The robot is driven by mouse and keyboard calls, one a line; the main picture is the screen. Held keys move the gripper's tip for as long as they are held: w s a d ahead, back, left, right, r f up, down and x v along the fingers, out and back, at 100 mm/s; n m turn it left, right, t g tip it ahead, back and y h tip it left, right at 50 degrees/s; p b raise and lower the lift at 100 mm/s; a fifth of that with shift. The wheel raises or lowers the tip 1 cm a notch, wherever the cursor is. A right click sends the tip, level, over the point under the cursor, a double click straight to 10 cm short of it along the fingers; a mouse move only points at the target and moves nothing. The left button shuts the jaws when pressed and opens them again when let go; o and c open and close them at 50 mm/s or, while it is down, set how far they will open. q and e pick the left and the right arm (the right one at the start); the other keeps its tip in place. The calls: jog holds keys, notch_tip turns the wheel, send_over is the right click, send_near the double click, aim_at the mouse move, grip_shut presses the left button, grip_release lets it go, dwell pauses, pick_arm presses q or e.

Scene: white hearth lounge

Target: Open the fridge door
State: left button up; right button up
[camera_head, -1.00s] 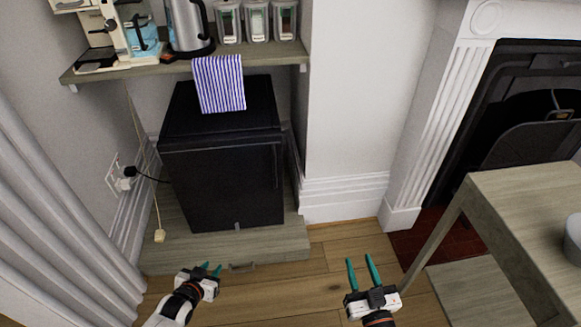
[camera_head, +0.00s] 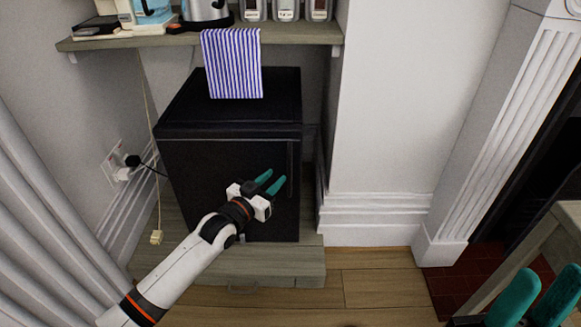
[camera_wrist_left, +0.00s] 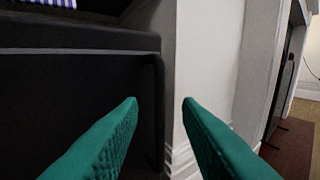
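The black fridge (camera_head: 215,150) stands on a low wooden plinth under a shelf, and its door looks shut. A darker vertical strip runs along the right side of its front. My left gripper (camera_head: 272,183) is in front of the right part of the door, open and empty. In the left wrist view its green fingers (camera_wrist_left: 160,105) are spread, with the fridge's right edge (camera_wrist_left: 155,90) between them and the white wall beyond. I cannot tell whether they touch the fridge. My right gripper (camera_head: 535,295) shows at the bottom right corner, fingers apart, nothing seen between them.
A wooden shelf (camera_head: 290,33) with a kettle and jars hangs above the fridge, a striped cloth (camera_head: 232,62) over its edge. A white wall (camera_head: 385,110) stands close on the fridge's right. A wooden table (camera_head: 565,225) is at right. A plug and cord (camera_head: 133,161) are at left.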

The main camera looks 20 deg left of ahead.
aim_at(288, 165)
pick_arm(q)
jog(key=b+x, duration=0.2)
jog(key=x, duration=0.4)
jog(key=shift+w+f, duration=0.15)
jog(key=shift+w, duration=0.1)
jog(key=shift+x, duration=0.85)
grip_shut()
